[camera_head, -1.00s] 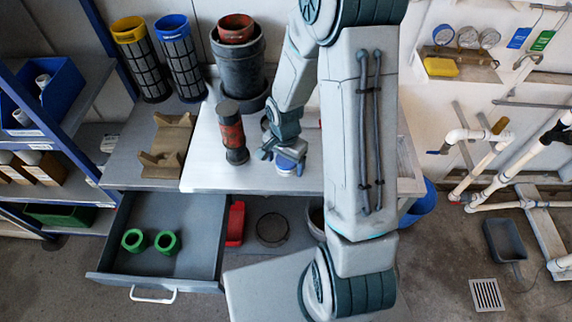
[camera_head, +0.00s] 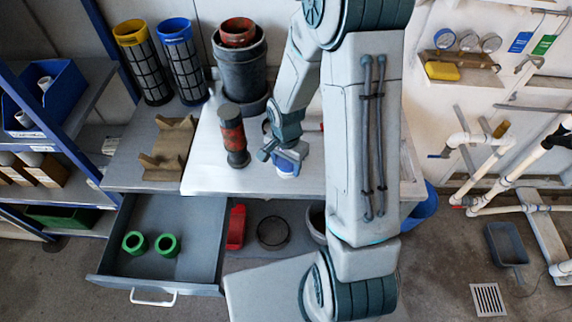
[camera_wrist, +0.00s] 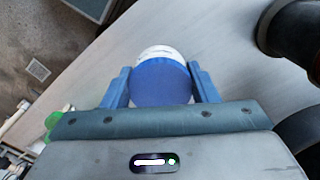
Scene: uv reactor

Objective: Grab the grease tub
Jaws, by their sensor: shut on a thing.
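The grease tub is a small round tub with a blue lid and a white side. In the wrist view the grease tub (camera_wrist: 161,80) sits between the two blue fingers of my gripper (camera_wrist: 161,88), which touch it on both sides. In the head view the tub (camera_head: 287,168) shows at the front of the white bench top, below my gripper (camera_head: 282,158). My gripper is shut on it. I cannot tell whether the tub rests on the bench or is slightly raised.
A red and dark cylinder (camera_head: 232,136) stands upright just left of my gripper. A brown cradle (camera_head: 168,148) lies further left. A grey bucket (camera_head: 240,62) stands behind. An open drawer (camera_head: 190,255) with two green rings juts out at front left.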

